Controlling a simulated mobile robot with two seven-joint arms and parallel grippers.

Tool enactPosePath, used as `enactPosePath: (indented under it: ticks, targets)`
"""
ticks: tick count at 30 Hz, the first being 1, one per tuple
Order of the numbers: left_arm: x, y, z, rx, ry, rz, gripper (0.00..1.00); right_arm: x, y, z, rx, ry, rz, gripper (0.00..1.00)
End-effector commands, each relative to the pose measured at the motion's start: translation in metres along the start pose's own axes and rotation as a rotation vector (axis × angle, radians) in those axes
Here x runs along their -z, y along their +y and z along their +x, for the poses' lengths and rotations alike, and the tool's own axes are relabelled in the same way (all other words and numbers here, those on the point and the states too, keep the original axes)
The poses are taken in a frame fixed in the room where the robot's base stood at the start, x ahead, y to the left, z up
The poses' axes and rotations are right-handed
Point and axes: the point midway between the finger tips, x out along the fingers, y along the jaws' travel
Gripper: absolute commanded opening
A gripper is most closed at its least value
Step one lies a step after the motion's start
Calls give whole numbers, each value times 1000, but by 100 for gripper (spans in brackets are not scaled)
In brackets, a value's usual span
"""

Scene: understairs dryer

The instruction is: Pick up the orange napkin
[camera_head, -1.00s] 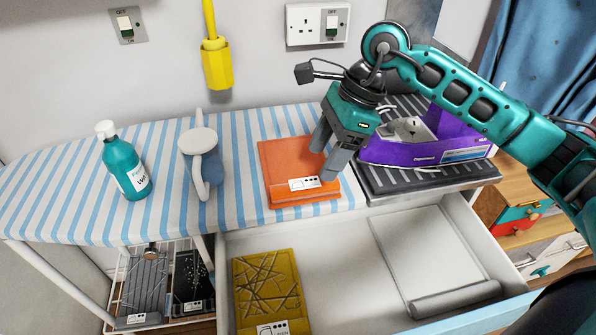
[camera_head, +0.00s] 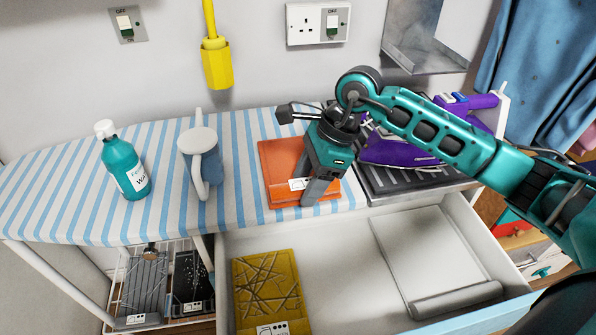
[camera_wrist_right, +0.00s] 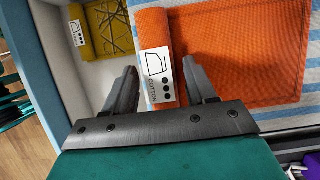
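The orange napkin (camera_head: 278,165) lies folded on the striped ironing board, with a white label on its rolled front edge. It also shows in the right wrist view (camera_wrist_right: 240,55). My right gripper (camera_head: 307,198) is over the napkin's right front part, pointing down. In the right wrist view its two fingers (camera_wrist_right: 160,75) are apart, on either side of the labelled roll, with the label visible between them. I cannot tell whether the fingers touch the cloth. My left gripper is not in view.
A purple iron (camera_head: 395,150) sits on a dark rest right of the napkin. A blue jug (camera_head: 207,170) and teal bottle (camera_head: 123,165) stand to the left. Below is an open drawer (camera_head: 340,270) with a mustard napkin (camera_head: 268,290) and a pale folded cloth (camera_head: 430,255).

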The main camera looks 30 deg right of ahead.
Motion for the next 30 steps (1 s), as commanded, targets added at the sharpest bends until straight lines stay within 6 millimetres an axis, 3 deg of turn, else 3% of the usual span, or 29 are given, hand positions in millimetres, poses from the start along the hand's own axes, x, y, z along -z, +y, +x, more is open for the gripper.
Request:
enactPosePath:
  ticks: [2, 15, 24, 30]
  targets:
    - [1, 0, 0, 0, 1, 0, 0, 0, 0, 0, 0, 0, 0, 48]
    - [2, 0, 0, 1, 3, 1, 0, 0, 0, 0, 0, 0, 0, 6]
    - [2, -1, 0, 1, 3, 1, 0, -1, 0, -2, 1, 0, -1, 4]
    - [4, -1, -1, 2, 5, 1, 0, -7, -1, -18, 4, 0, -2, 4]
